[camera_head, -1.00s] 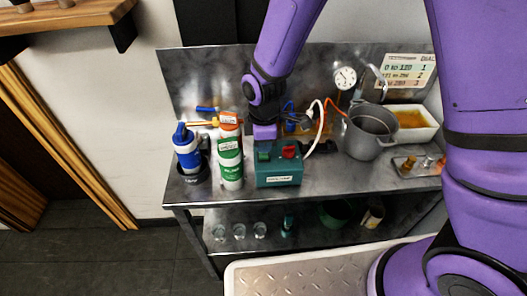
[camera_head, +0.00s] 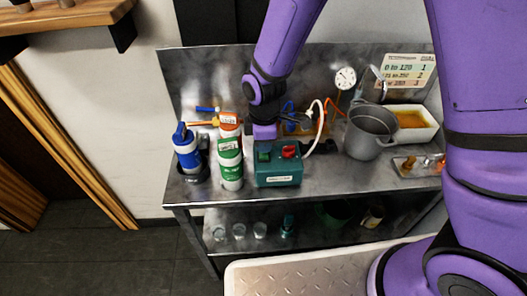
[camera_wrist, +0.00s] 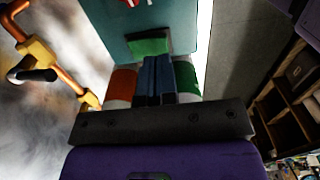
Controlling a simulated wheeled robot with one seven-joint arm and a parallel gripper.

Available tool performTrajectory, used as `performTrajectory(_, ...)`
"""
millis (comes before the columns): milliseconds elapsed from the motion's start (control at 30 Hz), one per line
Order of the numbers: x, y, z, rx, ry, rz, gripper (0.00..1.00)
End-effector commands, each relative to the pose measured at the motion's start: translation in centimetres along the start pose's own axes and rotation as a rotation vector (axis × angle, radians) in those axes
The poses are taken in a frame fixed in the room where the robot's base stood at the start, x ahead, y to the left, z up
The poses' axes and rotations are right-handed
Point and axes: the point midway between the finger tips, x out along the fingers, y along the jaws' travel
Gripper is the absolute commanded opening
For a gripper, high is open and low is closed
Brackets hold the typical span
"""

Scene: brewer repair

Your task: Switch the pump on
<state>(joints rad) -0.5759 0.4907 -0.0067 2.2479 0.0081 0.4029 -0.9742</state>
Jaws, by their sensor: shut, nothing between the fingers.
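The pump is a teal box (camera_head: 279,174) with a label on its front, standing on the metal bench. A green switch (camera_head: 264,156) sits on its top left and a red switch (camera_head: 290,152) on its top right. My gripper (camera_head: 264,143) points down over the pump's left side, just above or at the green switch. In the wrist view the shut, empty fingers (camera_wrist: 155,62) end at the edge of the green switch (camera_wrist: 148,45); I cannot tell whether they touch it. The teal casing (camera_wrist: 125,38) fills the top of that view.
Green-and-white canisters (camera_head: 230,172) and a blue bottle (camera_head: 187,150) stand close left of the pump. A grey pot (camera_head: 370,132), a white tray (camera_head: 420,136) and a gauge (camera_head: 345,78) are to the right. Hoses (camera_head: 322,125) run behind the pump. Glasses (camera_head: 239,231) stand on the lower shelf.

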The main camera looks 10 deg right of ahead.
Motion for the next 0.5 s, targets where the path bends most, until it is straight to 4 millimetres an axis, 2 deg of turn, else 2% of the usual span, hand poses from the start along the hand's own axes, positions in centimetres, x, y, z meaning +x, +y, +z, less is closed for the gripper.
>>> performTrajectory(500, 0.34, -0.01, 0.01, 0.0, -0.001, -0.001, 0.0)
